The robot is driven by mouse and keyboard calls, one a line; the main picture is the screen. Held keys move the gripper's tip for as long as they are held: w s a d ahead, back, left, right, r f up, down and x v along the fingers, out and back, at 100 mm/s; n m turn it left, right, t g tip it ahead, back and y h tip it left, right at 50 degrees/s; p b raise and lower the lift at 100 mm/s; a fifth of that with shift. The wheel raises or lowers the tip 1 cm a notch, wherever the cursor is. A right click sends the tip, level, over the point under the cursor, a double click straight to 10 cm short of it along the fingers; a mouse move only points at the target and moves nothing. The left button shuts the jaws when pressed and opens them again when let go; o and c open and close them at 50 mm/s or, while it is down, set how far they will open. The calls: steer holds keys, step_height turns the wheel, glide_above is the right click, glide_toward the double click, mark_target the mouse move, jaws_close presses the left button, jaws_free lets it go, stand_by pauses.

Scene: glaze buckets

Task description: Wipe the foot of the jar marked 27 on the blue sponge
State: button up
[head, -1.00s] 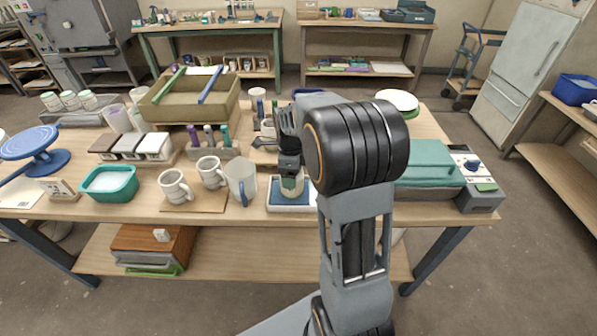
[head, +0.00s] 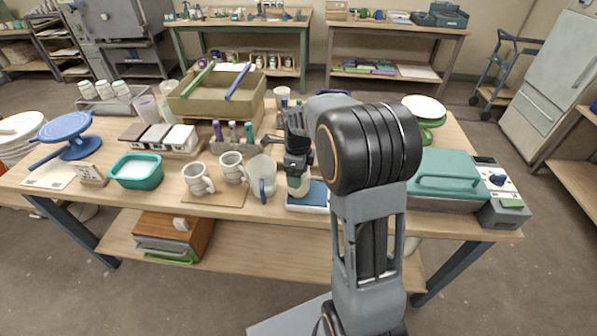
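My gripper (head: 297,165) points down above the blue sponge and is shut on a small pale jar (head: 298,185) with a greenish band. The jar is upright; I cannot read a number on it. The blue sponge (head: 316,196) lies in a shallow white tray (head: 306,210) near the table's front edge. The jar's foot is over the left part of the sponge. It looks at or just above the surface; I cannot tell if they touch. My arm hides what lies right of the sponge.
Behind are marker pens (head: 233,132) in a holder and a large olive bin (head: 215,100). A teal-lidded box (head: 450,172) stands at right.

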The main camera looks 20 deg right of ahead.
steer(key=shift+r+p, duration=2.8)
steer(key=shift+r, duration=0.75)
steer(key=shift+d+f, duration=0.1)
